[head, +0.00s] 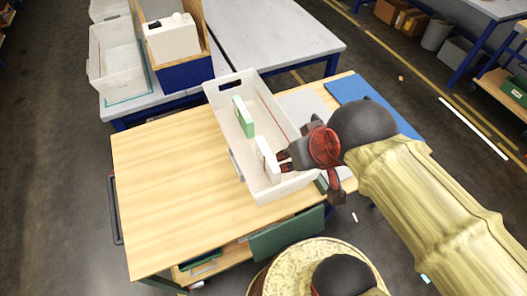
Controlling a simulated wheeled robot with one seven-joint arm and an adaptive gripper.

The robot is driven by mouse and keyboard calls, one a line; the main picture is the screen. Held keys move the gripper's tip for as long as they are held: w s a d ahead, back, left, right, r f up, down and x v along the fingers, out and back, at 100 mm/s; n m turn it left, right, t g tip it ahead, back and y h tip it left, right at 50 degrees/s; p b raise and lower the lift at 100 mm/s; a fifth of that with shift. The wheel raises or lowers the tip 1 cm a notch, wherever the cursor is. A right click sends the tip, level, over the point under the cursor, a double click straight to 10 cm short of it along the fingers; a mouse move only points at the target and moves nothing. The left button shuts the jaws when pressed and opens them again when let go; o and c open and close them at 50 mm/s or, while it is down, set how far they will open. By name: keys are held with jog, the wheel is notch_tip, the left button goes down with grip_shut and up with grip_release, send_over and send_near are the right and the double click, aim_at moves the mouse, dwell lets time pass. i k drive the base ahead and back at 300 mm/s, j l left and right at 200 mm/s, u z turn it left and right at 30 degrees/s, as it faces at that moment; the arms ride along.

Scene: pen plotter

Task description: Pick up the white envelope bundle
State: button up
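A white bundle (266,155), which looks like the white envelope bundle, stands on edge in the near half of a white tray (223,144) on the wooden table. My gripper (284,161) reaches in over the tray's right side. Its dark fingertips are right beside the bundle's right face. I cannot tell whether they touch it or how far apart they are, and the wrist hides part of the tray's right wall.
A green and white block (243,116) stands behind the bundle in the same tray. A blue mat (350,88) lies at the table's back right. The wooden tabletop (165,170) left of the tray is clear. A grey table (270,30) stands behind.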

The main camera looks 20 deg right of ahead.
aim_at(270, 165)
jog(key=j+z, duration=0.25)
jog(key=z, duration=0.25)
jog(key=k+j+z, duration=0.1)
jog(key=j+z, duration=0.15)
jog(key=z, duration=0.2)
